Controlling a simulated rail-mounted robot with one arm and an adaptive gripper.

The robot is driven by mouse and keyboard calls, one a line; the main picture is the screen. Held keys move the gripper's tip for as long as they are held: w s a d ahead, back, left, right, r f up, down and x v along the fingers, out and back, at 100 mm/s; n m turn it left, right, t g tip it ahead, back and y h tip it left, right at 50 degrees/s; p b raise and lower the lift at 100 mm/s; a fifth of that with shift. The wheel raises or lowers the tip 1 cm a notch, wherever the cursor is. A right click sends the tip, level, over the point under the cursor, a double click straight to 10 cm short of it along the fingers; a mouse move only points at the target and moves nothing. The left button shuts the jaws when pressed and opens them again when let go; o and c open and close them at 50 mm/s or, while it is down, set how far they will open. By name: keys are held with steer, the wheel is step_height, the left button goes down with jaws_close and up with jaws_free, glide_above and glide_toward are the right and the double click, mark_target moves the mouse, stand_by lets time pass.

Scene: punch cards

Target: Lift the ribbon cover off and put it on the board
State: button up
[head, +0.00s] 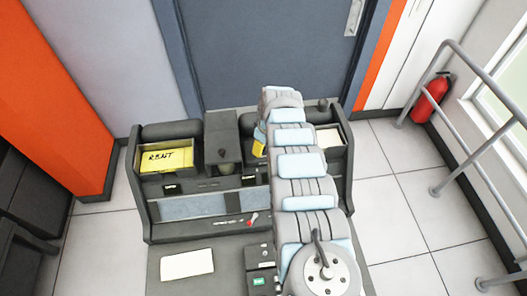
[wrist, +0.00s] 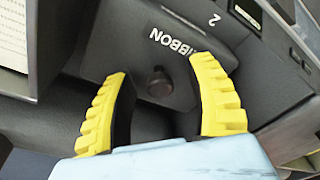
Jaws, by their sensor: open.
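The ribbon cover (wrist: 130,45) is dark grey, lettered "RIBBON", with a round dark knob (wrist: 159,82) on top. In the wrist view the knob lies between the two yellow fingers of my gripper (wrist: 163,100), which are apart. I see no clear contact with it. In the head view the gripper (head: 259,148) shows only as a bit of yellow beside my arm, which hides the rest. No surface is clearly marked as the board; a white rectangle (head: 187,263) lies on the dark front desk surface (head: 215,284).
A yellow card box (head: 166,158) stands in the left bay of the machine. White cards (head: 328,138) sit in the right bay. A small red and white item (head: 252,219) lies near the machine's front. A door (head: 270,45) stands behind, a railing (head: 462,165) at right.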

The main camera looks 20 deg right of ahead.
jaws_close()
steer(key=shift+r, duration=0.15)
stand_by(0.4)
step_height(320, 180, up, 22)
steer(key=p, duration=0.4)
stand_by(1.2)
